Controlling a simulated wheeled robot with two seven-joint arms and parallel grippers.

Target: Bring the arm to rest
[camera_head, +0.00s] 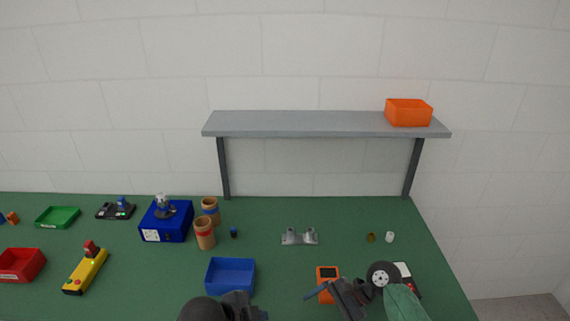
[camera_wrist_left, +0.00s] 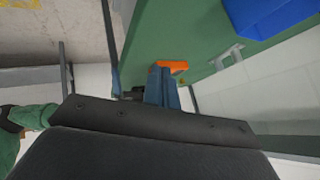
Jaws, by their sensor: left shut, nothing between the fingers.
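My left gripper (camera_head: 262,313) is at the bottom edge of the head view, just in front of the blue bin (camera_head: 231,274). It is shut with nothing in it. In the left wrist view its fingers (camera_wrist_left: 163,84) are together, with the orange meter (camera_wrist_left: 174,66) behind them. My right gripper (camera_head: 318,292) is in the head view beside and partly over the orange meter (camera_head: 327,273). I cannot tell whether its fingers are open or shut.
The green table holds a blue box (camera_head: 167,224), brown cups (camera_head: 205,236), a grey metal fixture (camera_head: 299,237), a yellow controller (camera_head: 86,271) and red (camera_head: 20,267) and green trays (camera_head: 58,216). A grey shelf (camera_head: 300,124) carries an orange bin (camera_head: 408,113).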

